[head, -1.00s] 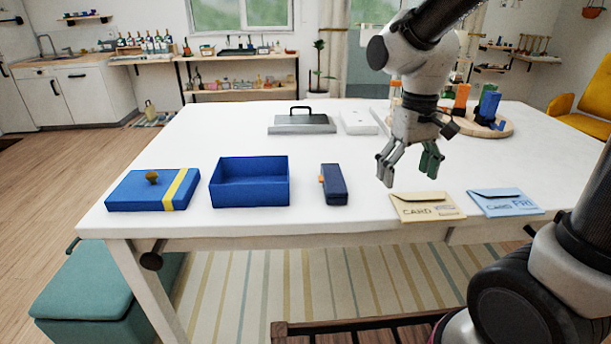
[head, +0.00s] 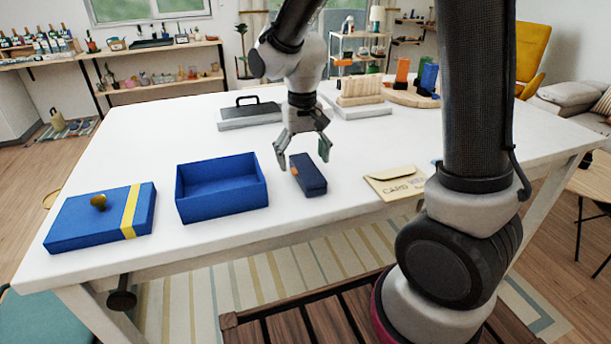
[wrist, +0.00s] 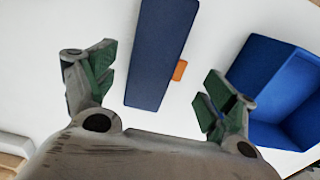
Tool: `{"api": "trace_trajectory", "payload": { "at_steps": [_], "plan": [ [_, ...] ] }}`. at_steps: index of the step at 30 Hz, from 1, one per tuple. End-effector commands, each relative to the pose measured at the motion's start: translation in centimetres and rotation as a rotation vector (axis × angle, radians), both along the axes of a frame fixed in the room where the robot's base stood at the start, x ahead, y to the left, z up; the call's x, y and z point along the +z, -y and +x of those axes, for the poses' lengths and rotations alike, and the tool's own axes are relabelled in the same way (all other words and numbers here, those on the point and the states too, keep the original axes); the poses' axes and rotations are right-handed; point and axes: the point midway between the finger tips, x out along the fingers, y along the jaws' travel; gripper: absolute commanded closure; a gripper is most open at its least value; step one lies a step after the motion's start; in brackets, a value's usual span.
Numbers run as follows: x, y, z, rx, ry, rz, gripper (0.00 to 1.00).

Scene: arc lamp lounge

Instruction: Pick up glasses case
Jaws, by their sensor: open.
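The glasses case is a long dark blue box (head: 310,176) with a small orange tab on its left side. It lies on the white table (head: 150,130) between the open blue box and the cream envelope. My gripper (head: 303,160) is open and empty, just above and behind the case in the head view. In the wrist view the case (wrist: 156,55) lies ahead of the two spread fingers (wrist: 150,95), between their lines, with the orange tab (wrist: 180,70) on its right side. No contact shows.
An open blue box (head: 222,208) stands left of the case, and a blue lid with a yellow stripe (head: 75,220) lies further left. A cream envelope (head: 395,184) lies to the right. A grey metal case with a handle (head: 250,115) and a wooden rack (head: 360,92) stand behind.

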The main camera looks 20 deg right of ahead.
Motion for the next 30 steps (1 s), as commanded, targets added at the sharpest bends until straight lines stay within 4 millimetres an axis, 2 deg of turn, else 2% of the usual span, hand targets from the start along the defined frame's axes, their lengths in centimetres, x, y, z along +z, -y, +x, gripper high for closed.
{"api": "trace_trajectory", "payload": {
  "at_steps": [3,6,14,15,17,23,30],
  "plan": [
    [-2.1,0.4,0.2,0.0,-0.005,-0.002,0.15],
    [-3.2,0.3,0.2,0.001,-0.003,-0.001,0.15],
    [-3.7,0.3,0.2,0.001,0.0,0.0,0.15],
    [-3.7,0.3,0.2,0.001,0.0,0.0,0.17],
    [-3.7,0.3,0.2,0.001,0.0,0.0,0.28],
    [-3.7,0.3,0.2,0.001,0.0,0.0,0.64],
    [-3.7,0.3,0.2,0.001,0.0,0.0,0.67]
  ]
}}
